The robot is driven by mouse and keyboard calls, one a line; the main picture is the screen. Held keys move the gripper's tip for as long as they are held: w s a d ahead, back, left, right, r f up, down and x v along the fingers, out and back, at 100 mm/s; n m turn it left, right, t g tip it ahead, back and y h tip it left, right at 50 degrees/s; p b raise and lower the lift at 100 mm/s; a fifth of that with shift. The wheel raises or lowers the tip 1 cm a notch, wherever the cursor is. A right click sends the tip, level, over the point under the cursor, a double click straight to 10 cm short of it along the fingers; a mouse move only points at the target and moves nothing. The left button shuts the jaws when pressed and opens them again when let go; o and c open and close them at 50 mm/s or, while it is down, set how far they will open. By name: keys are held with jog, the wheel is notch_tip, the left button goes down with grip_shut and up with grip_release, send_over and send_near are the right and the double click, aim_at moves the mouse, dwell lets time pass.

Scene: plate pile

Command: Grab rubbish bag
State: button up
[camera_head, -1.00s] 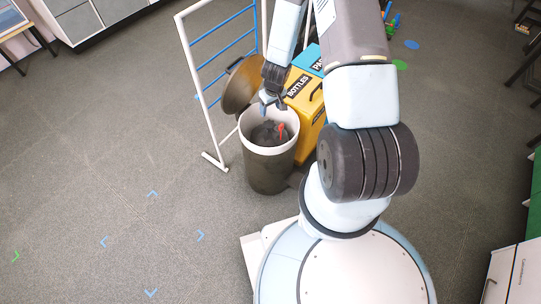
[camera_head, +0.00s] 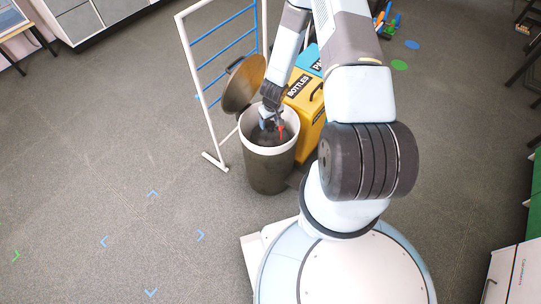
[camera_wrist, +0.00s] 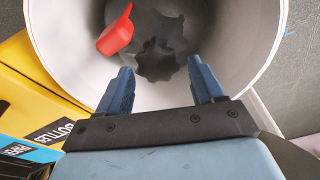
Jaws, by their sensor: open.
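The bin (camera_head: 268,175) is dark outside with a white rim and stands upright on the floor. Its pale inner wall (camera_wrist: 62,50) surrounds the bag in the wrist view. My gripper (camera_wrist: 160,76) points down into the bin mouth, its two blue fingers apart with nothing between them. The bag lies past the fingertips. In the head view my gripper (camera_head: 268,122) hides part of the bag; the red tie (camera_head: 281,130) shows at its right.
A yellow bottles box (camera_head: 309,118) stands close to the bin's right, with a blue paper box (camera_head: 309,58) behind. A round brown lid (camera_head: 243,84) and a white-framed rack (camera_head: 196,82) stand behind the bin. Floor at the left is open.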

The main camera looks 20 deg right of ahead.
aim_at(270, 124)
jog(key=shift+w+d+f, duration=0.1)
jog(key=shift+w+f, duration=0.05)
jog(key=shift+f, duration=0.7)
jog(key=shift+w+a+f, duration=0.1)
jog(key=shift+w+f, duration=0.1)
jog(key=shift+f, duration=0.65)
jog(key=shift+w+d+f, duration=0.1)
jog(key=shift+w+f, duration=0.05)
jog(key=shift+f, duration=0.7)
grip_shut()
jog(key=shift+w, duration=0.1)
